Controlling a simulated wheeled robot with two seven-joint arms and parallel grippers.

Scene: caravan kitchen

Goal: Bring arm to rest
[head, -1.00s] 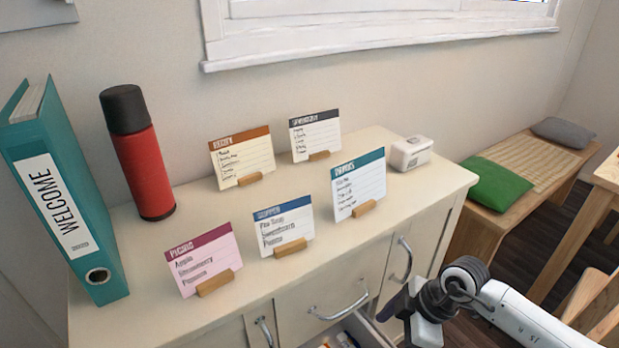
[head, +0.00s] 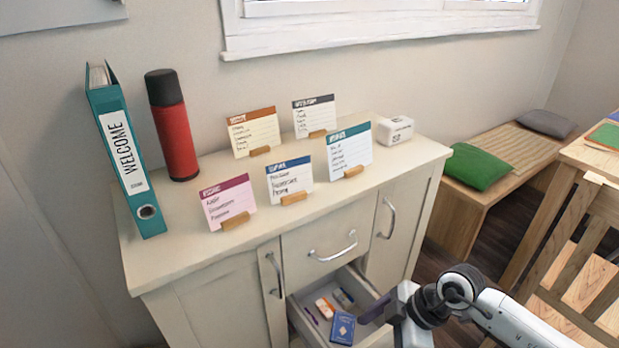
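My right arm comes in from the lower right. Its gripper (head: 374,309) is over the right side of an open drawer (head: 380,335) low in the cream cabinet. The dark fingers point left and overlap the drawer in the picture. I cannot tell whether they are open or shut, or whether they touch the drawer. No held object shows. My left gripper is out of view.
The drawer holds a blue booklet (head: 342,328) and small items. On the cabinet top (head: 190,235) stand a teal binder (head: 124,160), a red flask (head: 176,140), several list cards and a white box (head: 395,130). A wooden chair (head: 575,250) is at right.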

